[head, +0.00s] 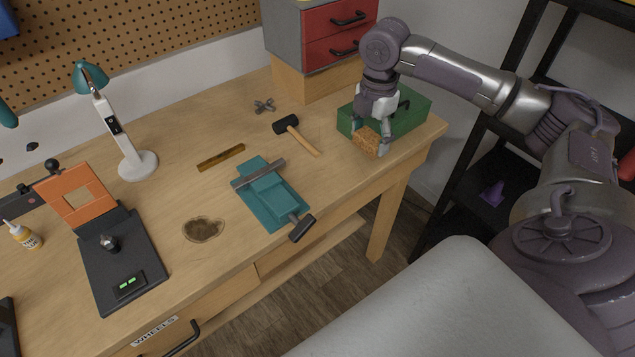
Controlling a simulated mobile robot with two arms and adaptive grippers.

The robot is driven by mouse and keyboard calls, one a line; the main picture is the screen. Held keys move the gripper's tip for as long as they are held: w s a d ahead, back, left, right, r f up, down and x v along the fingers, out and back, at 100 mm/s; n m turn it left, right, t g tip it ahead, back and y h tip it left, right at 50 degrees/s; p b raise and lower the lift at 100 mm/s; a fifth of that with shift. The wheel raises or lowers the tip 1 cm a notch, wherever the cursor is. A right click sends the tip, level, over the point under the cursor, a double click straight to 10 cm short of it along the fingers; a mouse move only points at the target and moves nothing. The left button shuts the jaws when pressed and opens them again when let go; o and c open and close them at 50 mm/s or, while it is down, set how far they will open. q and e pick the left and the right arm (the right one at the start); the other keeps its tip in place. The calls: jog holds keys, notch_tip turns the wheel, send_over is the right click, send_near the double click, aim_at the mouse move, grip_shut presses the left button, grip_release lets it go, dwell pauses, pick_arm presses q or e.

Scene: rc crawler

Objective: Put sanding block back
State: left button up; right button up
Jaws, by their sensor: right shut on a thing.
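The sanding block (366,142) is a small tan-brown cork-like block. My right gripper (370,138) is shut on it near the right end of the workbench, in front of a green box (409,112). The block appears close to the bench top, but I cannot tell if it touches it. The gripper and wrist hide part of the green box. My left gripper is not in view.
A teal vise (265,190), a black-headed mallet (291,130) and a ruler (221,158) lie on the workbench (330,187) to the left. A red-drawer cabinet (325,32) stands behind. The bench's right edge is close to the gripper.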

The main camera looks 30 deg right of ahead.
aim_at(319, 177)
jog(key=w+a+f, duration=0.2)
jog(key=w+a+f+p, duration=0.1)
jog(key=w+a+f, duration=0.1)
jog(key=a, duration=0.1)
jog(key=w+a+f+p, duration=0.1)
jog(key=w+a+f, duration=0.1)
jog(key=shift+w+a, duration=0.25)
jog(key=shift+a, duration=0.15)
jog(key=shift+w+a+f+p, duration=0.15)
jog(key=shift+a+f+p, duration=0.15)
jog(key=shift+f, duration=0.2)
notch_tip(319, 177, down, 3)
jog(key=shift+f+p, duration=0.15)
jog(key=shift+p, duration=0.4)
jog(key=shift+f, duration=0.3)
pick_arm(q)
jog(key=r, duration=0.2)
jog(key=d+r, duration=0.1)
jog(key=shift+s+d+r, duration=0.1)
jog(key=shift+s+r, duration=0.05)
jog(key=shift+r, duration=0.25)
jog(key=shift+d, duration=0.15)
pick_arm(e)
jog(key=shift+f, duration=0.15)
